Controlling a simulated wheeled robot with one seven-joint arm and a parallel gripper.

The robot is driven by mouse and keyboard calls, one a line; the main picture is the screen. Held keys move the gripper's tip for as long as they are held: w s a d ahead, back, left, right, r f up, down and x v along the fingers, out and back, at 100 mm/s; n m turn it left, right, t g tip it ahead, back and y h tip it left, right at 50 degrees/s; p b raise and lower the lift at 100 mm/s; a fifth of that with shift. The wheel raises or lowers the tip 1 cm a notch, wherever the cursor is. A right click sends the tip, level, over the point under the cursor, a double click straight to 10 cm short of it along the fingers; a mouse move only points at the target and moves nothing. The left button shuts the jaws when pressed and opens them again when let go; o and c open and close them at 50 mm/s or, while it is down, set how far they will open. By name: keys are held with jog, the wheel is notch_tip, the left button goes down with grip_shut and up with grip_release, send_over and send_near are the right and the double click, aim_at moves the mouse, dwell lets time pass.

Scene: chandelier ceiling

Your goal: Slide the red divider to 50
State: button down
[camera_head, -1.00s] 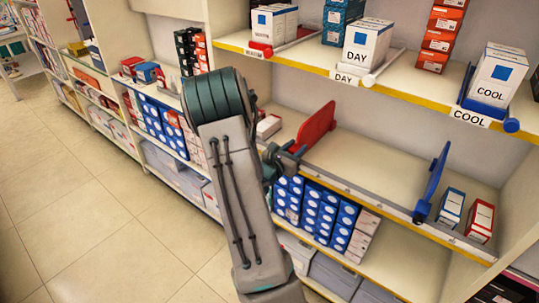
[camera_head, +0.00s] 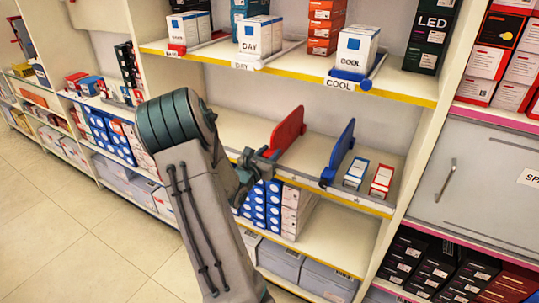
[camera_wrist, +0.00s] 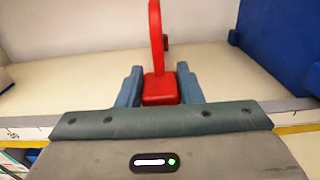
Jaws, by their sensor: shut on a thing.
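The red divider (camera_head: 288,131) stands upright on the middle shelf, to the left of the blue divider (camera_head: 340,150). In the wrist view the red divider (camera_wrist: 156,38) rises straight ahead, with its red base block (camera_wrist: 160,89) between the fingers. My gripper (camera_wrist: 160,92) is shut on this base block at the shelf's front edge. The gripper (camera_head: 262,163) also shows in the head view, partly hidden by my arm. A scale runs along the front rail (camera_wrist: 30,133). Its marks are only partly visible and I cannot read the divider's position.
The blue divider also shows at right in the wrist view (camera_wrist: 275,45), apart from the red one. A blue-and-white box (camera_head: 356,172) and a red-and-white box (camera_head: 381,181) stand to its right. The shelf between the dividers is empty.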

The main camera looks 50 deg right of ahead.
jog(key=c, duration=1)
grip_release()
jog(key=shift+w, duration=0.1)
jog(key=s+a, duration=0.2)
jog(key=a, duration=1.1)
jog(key=shift+s+a, duration=0.3)
jog(key=shift+s, duration=0.05)
